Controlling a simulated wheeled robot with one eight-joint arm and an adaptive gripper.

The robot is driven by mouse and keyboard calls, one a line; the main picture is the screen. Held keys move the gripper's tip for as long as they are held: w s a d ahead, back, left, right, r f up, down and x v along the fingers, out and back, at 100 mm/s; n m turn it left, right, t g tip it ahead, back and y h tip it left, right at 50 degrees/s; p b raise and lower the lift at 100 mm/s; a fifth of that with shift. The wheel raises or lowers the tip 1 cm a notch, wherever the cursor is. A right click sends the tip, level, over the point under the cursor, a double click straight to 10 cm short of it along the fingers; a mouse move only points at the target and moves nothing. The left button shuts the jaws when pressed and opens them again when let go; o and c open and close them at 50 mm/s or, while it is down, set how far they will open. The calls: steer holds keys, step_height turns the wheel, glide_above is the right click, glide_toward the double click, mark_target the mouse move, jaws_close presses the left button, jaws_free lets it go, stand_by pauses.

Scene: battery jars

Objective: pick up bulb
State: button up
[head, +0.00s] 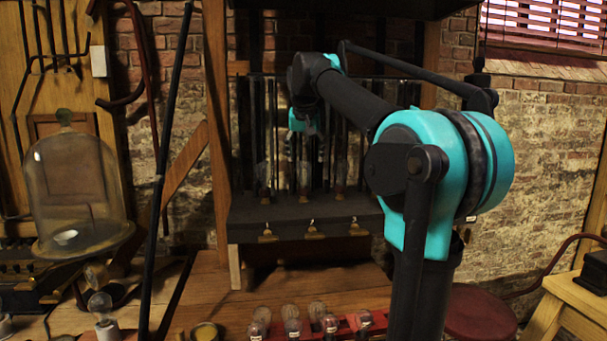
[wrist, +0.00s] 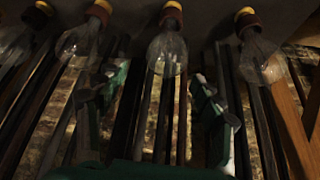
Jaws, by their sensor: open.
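Clear glass bulbs stand in a row on a dark shelf (head: 330,228) in the head view. The middle bulb (head: 304,176) is below my gripper (head: 304,140), which points down. In the wrist view, the middle bulb (wrist: 167,54), with a dark red and yellow base, shows centrally beyond the gap between the two green fingers of my gripper (wrist: 158,100). The fingers are apart, and nothing is held between them. A bulb on either side also shows, left (wrist: 80,42) and right (wrist: 262,56). The exact distance from fingertips to glass is unclear.
Thin dark upright rods (head: 256,120) stand close around the bulbs. Wooden posts (head: 217,130) frame the shelf. Below, more bulbs sit by a red holder (head: 350,327) on a wooden table (head: 215,290). A glass dome (head: 75,185) stands at left.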

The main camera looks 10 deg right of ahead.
mark_target(304, 168)
steer(key=shift+a+x, duration=0.15)
steer(key=shift+x, duration=1.25)
steer(key=shift+a+x, duration=0.15)
steer(key=shift+x, duration=1.25)
steer(key=c, duration=1.1)
